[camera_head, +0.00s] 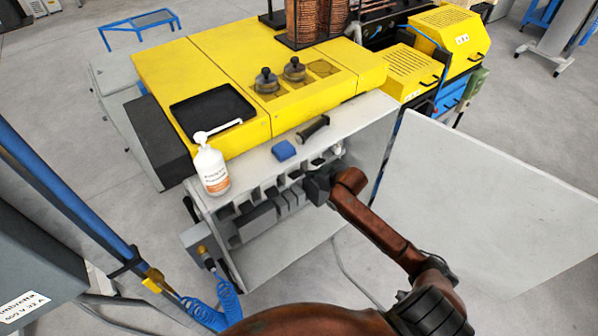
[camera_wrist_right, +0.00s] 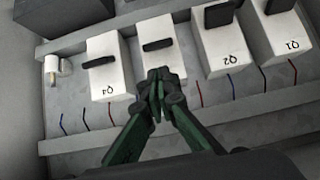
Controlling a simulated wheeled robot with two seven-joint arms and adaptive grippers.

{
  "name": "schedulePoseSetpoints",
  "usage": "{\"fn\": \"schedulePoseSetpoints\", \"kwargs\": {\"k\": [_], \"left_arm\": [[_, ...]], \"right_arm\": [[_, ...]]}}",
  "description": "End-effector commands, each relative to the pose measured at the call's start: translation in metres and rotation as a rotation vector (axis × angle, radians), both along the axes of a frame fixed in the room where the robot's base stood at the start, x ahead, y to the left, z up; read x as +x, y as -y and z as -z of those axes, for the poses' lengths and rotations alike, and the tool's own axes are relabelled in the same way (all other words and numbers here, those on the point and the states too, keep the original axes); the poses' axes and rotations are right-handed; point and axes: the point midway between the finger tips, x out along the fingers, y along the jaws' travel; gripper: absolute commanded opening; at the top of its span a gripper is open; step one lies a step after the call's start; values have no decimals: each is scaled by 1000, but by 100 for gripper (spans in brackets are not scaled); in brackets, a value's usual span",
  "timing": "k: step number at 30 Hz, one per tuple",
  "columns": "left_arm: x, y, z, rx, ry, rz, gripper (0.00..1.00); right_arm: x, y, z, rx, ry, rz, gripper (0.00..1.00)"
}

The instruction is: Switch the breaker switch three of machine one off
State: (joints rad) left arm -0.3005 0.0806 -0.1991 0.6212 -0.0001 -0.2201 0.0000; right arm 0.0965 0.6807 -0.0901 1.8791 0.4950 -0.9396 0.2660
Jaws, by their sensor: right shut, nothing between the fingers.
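In the right wrist view a row of white breakers shows upside down, labelled Q1 (camera_wrist_right: 285,38), Q2 (camera_wrist_right: 227,48) and Q4 (camera_wrist_right: 107,80). Between Q2 and Q4 is a breaker whose label is hidden by my gripper, by its place switch three (camera_wrist_right: 163,55). Its black lever (camera_wrist_right: 157,45) looks like a thin bar, like that of Q4; the levers of Q1 and Q2 look larger. My right gripper (camera_wrist_right: 160,80) is shut and empty, its tips at the lower edge of switch three; contact is unclear. In the head view it (camera_head: 319,187) is at the open cabinet (camera_head: 350,140). My left gripper is not in view.
A white bottle (camera_head: 211,172), a blue block (camera_head: 284,150) and a black-handled tool (camera_head: 313,129) stand or lie on the cabinet top. The yellow machine (camera_head: 215,60) stands behind. A grey door panel (camera_head: 490,200) stands open at right, close to my arm.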

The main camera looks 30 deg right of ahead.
Motion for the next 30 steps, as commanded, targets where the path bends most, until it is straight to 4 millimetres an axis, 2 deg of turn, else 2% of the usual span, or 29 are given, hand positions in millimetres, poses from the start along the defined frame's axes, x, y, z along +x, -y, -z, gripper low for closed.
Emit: {"fn": "schedulePoseSetpoints", "kwargs": {"k": [9, 14, 24, 30], "left_arm": [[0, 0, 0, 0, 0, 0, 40], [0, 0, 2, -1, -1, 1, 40], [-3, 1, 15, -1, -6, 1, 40], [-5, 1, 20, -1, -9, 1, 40]], "right_arm": [[1, -1, -3, 0, 2, -3, 0], [8, -2, 3, 1, 3, -2, 0], [52, -4, 41, 1, 1, 0, 0], [71, -6, 57, 1, 2, -1, 0]]}}
